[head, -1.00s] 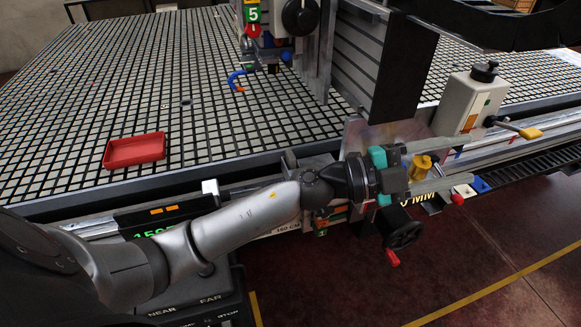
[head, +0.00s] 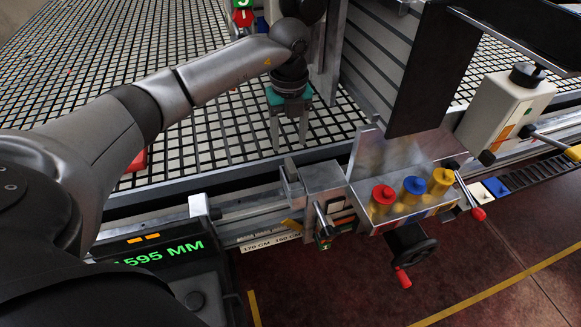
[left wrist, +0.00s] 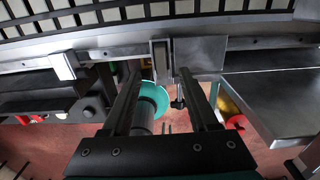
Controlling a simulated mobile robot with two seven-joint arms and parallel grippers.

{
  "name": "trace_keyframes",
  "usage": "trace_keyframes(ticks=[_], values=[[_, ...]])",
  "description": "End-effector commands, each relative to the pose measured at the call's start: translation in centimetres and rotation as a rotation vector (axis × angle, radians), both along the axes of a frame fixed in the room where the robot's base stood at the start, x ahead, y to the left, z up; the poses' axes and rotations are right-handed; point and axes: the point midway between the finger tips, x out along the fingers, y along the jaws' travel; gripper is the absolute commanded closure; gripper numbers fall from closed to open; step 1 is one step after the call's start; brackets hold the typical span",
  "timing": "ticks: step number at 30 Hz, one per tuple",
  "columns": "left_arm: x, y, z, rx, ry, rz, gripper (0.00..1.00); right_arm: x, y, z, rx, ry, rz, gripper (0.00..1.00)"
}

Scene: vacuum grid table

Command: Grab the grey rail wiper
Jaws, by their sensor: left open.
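What looks like the grey rail wiper (head: 289,182) is a slim upright grey piece on the rail at the table's front edge, left of the metal carriage. In the left wrist view a narrow grey upright piece (left wrist: 160,56) stands at the rail, just beyond and between my fingers. My left gripper (head: 289,142) points down with its two grey fingers apart and empty. In the head view it appears just above the grey piece, with a gap between; it also shows in the left wrist view (left wrist: 157,80). My right gripper is not seen.
A black panel (head: 420,75) stands behind. A digital readout (head: 155,255) is at left.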

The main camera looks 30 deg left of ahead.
Motion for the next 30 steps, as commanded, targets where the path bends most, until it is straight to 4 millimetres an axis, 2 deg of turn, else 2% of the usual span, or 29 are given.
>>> trace_keyframes(ticks=[9,17,24,25,30], values=[[0.0,-0.2,-3.1,-0.002,0.003,-0.001,0.4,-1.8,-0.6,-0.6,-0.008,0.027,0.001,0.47],[0.0,-0.3,-6.9,-0.002,0.003,-0.002,0.4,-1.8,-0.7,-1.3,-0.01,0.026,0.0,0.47],[0.0,-0.3,-7.3,-0.002,0.001,-0.003,0.4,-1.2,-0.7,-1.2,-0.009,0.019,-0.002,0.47],[0.0,-0.3,-7.3,-0.002,0.001,-0.003,0.41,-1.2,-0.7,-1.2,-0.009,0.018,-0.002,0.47],[0.0,-0.3,-7.2,-0.002,0.001,-0.003,0.6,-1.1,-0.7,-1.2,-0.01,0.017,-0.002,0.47]])
